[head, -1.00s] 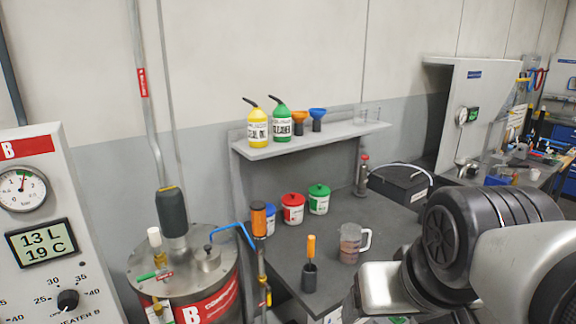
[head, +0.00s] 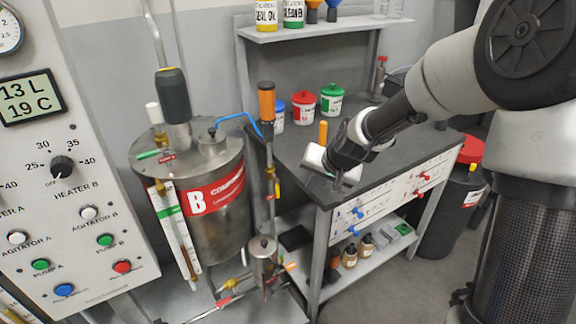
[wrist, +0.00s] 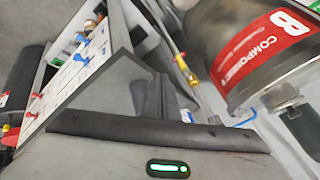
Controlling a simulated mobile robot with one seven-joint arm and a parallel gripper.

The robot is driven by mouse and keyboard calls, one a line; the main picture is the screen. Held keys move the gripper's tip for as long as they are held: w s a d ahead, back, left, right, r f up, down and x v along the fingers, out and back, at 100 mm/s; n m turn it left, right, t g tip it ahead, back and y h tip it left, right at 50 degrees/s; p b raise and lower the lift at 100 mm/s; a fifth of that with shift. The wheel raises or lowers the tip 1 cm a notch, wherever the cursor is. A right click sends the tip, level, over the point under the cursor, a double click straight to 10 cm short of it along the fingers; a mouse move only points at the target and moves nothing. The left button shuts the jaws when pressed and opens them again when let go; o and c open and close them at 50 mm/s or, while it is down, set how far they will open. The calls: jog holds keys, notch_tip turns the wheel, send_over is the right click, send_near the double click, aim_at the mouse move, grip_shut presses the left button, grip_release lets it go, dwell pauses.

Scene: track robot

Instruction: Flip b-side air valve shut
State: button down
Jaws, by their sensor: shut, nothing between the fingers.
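The steel tank marked B (head: 222,170) stands left of centre in the head view. A green lever (head: 147,155) lies across a fitting at the left of its lid, beside a red tag. A second pipe with an orange top (head: 266,102) and a yellow fitting stands at the tank's right. I cannot tell which of these is the b-side air valve. My gripper (head: 332,178) is over the bench corner, right of the tank and apart from it. In the wrist view its fingers (wrist: 160,98) are shut and empty, with the tank (wrist: 240,45) beyond at upper right.
The control panel (head: 75,215) stands close at left. A blue hose (head: 235,118) runs between tank and orange-topped pipe. A dark bin (head: 452,205) stands at right.

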aim_at(277, 188)
jog(key=shift+m, duration=0.3)
jog(key=x, duration=0.4)
jog(key=shift+w+b, duration=0.1)
jog(key=shift+b, duration=0.2)
jog(key=w+a+f, duration=0.6)
jog(key=f, duration=0.2)
jog(key=shift+w+a+b, duration=0.35)
jog(key=shift+b, duration=0.1)
